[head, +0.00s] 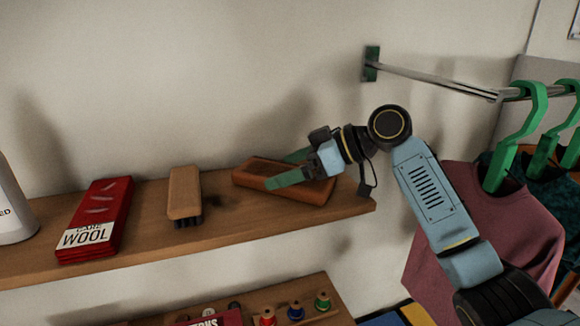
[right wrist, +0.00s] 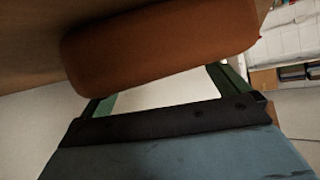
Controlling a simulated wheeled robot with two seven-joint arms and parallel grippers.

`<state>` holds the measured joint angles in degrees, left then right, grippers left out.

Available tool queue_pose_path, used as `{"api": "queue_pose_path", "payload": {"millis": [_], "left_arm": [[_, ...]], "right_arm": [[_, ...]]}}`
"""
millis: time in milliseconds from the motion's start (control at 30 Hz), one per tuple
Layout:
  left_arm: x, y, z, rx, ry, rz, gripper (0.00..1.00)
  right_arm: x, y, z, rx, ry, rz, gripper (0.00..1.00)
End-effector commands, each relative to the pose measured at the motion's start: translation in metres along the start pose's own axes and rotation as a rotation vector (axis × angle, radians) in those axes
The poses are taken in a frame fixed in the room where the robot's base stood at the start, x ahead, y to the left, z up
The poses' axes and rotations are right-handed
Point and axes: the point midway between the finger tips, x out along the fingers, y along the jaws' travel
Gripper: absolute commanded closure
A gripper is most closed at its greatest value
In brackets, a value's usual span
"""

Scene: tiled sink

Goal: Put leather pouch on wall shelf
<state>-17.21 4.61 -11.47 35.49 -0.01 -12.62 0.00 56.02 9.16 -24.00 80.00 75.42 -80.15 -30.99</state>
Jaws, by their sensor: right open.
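The leather pouch (head: 258,167) is a brown, flat, rounded block lying on the wooden wall shelf (head: 140,228), near its right end. My right gripper (head: 284,170) is open at the pouch, with its green fingers over it in the head view. In the right wrist view the pouch (right wrist: 160,48) fills the upper middle, lying across the fingers, which reach toward it from below. I cannot tell whether the fingers touch it. The part of the pouch behind the gripper is hidden. My left gripper is not in view.
On the shelf to the left stand a wooden brush (head: 185,192), a red wool packet (head: 95,220) and a white bottle (head: 12,205). A lower shelf holds thread spools (head: 295,310). At the right, clothes hang on green hangers (head: 515,130) from a metal rail (head: 430,80).

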Motion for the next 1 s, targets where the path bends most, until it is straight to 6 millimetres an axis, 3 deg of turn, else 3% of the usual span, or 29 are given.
{"api": "queue_pose_path", "payload": {"millis": [167, 533, 1000], "left_arm": [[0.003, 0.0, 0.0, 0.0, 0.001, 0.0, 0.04], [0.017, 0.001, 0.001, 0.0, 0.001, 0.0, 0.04], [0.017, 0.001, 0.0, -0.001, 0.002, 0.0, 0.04]], "right_arm": [[-0.012, 0.001, -0.001, -0.001, 0.001, 0.002, 0.0], [-0.069, 0.0, -0.001, -0.001, 0.0, 0.002, 0.0], [-0.076, 0.0, -0.002, 0.0, 0.0, 0.0, 0.0]]}}
